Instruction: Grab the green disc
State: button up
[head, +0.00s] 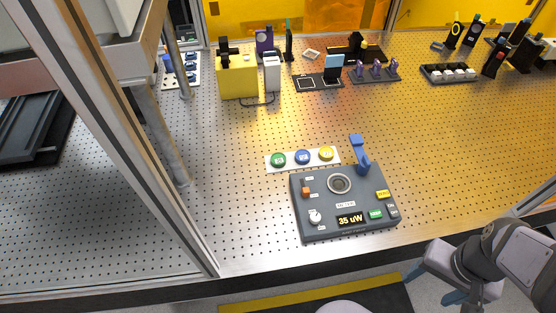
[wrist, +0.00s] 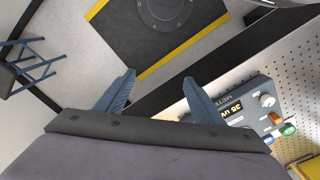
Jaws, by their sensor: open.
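The green disc (head: 278,160) sits at the left end of a white strip (head: 273,169) on the perforated table, beside a blue disc (head: 302,157) and a yellow disc (head: 326,153). In the wrist view the green disc (wrist: 288,129) shows near the right edge, beyond the control box. My gripper (wrist: 158,85) is open and empty, with its two blue-grey fingers spread apart. In the head view my gripper (head: 432,288) is at the lower right, off the table's front edge and well away from the green disc.
A dark control box (head: 345,220) with a "35 uW" display, knobs and an upright blue lever (head: 360,155) stands in front of the discs. A metal frame post (head: 130,140) crosses the left side. Optical devices line the back. The table (head: 450,140) right of the box is clear.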

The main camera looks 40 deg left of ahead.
jog(key=w+a+f+n+t+y+b, duration=0.2)
jog(key=w+a+t+y+b, duration=0.15)
jog(key=w+a, duration=1)
jog(key=t+b, duration=0.8)
send_over(278, 159)
jog(key=s+d, duration=0.2)
jog(key=s, duration=0.1)
jog(key=shift+n, duration=0.3)
notch_tip(278, 159, down, 5)
jog(key=shift+w+d+f, duration=0.1)
jog(key=shift+w+d, duration=0.05)
jog(key=shift+t+h, duration=0.25)
jog(key=shift+h, duration=0.3)
jog(key=s, duration=0.1)
jog(key=s+f, duration=0.1)
jog(key=s, duration=0.1)
jog(key=s+a+f+b, duration=0.1)
jog(key=shift+s+f, duration=0.15)
jog(key=shift+s, duration=0.15)
jog(key=shift+p+x, duration=0.3)
jog(key=shift+x, duration=0.75)
jog(key=shift+f+p+x, duration=0.15)
jog(key=shift+p+x, duration=0.4)
jog(key=shift+x, duration=0.75)
jog(key=shift+f+p+x, duration=0.15)
jog(key=shift+p+x, duration=0.35)
jog(key=shift+x, duration=0.85)
jog(key=shift+s+d, duration=0.1)
jog(key=shift+s, duration=0.1)
